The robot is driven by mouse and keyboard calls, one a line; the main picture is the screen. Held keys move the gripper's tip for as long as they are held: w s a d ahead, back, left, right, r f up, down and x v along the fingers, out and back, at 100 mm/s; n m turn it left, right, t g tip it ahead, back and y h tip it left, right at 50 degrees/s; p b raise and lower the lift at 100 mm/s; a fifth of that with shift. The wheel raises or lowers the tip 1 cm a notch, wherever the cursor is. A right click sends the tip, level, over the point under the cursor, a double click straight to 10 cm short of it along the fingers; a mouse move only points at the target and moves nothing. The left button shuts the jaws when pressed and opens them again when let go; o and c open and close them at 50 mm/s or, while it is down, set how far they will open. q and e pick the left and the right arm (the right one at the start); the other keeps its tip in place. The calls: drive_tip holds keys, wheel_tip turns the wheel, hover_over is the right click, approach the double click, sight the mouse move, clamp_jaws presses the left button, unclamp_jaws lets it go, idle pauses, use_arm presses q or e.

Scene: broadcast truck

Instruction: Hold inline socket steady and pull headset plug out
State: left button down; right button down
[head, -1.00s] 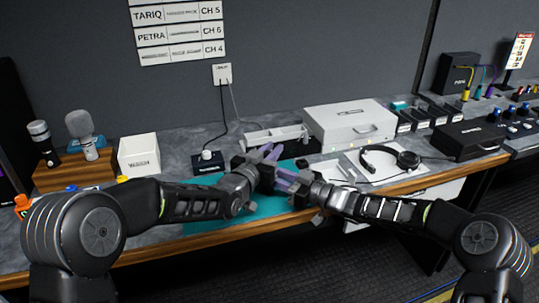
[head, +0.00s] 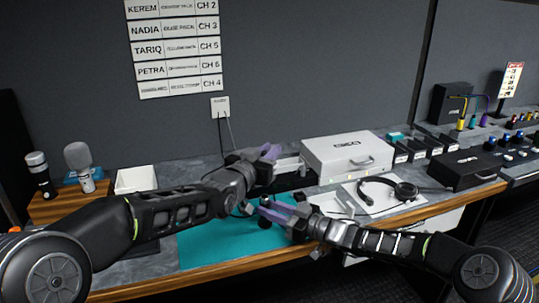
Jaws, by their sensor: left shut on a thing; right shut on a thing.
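My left gripper (head: 270,152), with purple fingers, is shut above the back of the worktop, in front of the white tray. What it holds is too small or hidden to tell. My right gripper (head: 268,208) is shut lower and nearer, over the teal mat (head: 215,245). A small dark piece (head: 265,223) shows at its fingertips. I cannot tell which gripper has the inline socket and which has the headset plug. The grippers are clearly apart. The black headset (head: 390,190) lies on a white sheet right of my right gripper. Its cable cannot be followed.
A white case (head: 346,157) stands behind the headset. A black box (head: 467,170) is further right. Microphones (head: 80,165) stand on a wooden block at the left, beside a white box (head: 136,179). The wooden front edge (head: 215,262) borders the teal mat.

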drive_tip(key=c, duration=1.1)
unclamp_jaws()
drive_tip(key=v, duration=1.2)
